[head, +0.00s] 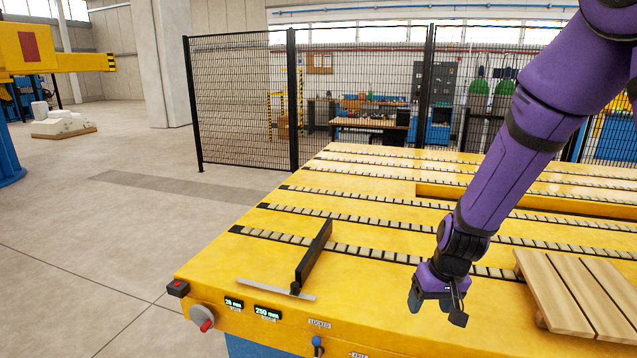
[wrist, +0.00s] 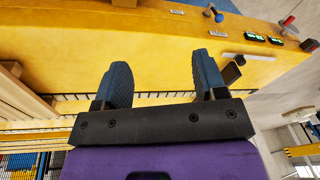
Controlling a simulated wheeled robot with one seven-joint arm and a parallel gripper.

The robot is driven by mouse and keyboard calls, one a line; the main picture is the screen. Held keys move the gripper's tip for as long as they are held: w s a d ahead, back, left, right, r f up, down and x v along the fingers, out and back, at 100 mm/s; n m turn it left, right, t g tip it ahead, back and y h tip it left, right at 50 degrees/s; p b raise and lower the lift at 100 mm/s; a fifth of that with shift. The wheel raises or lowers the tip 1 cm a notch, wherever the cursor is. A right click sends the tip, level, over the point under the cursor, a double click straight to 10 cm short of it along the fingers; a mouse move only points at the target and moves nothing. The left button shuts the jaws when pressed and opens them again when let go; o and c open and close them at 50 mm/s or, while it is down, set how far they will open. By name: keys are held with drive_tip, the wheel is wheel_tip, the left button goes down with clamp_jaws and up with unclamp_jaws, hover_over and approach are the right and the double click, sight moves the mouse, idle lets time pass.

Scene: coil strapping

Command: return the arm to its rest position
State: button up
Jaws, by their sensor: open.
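My purple arm reaches in from the upper right of the head view and bends down over a yellow table (head: 215,268). My gripper (head: 438,306) hangs above the table's front part, just left of a wooden slatted pallet (head: 583,298). In the wrist view my gripper (wrist: 162,85) shows two blue-grey pads spread apart with nothing between them. Behind them is the yellow table surface (wrist: 150,48). Whether the fingertips touch the table cannot be told from the head view.
A black upright bar (head: 313,256) stands on the table left of my gripper. A grey-red knob (head: 202,318) and small displays (head: 267,313) line the front edge. A mesh fence (head: 240,105) stands behind. Open floor (head: 90,240) lies to the left.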

drive_tip(key=s+d+r+t, duration=0.1)
drive_tip(key=s+r, duration=0.2)
drive_tip(key=r, duration=0.7)
drive_tip(key=s+d+r+t, duration=0.1)
drive_tip(key=s+d+r, duration=0.2)
drive_tip(key=s+r, duration=0.5)
drive_tip(key=s+d+r+t+h, duration=0.1)
drive_tip(key=s+d+r, duration=0.2)
drive_tip(key=s+r, duration=0.6)
drive_tip(key=shift+s+m+t+h, duration=0.3)
drive_tip(key=shift+s+m, duration=0.1)
drive_tip(key=shift+s, duration=0.75)
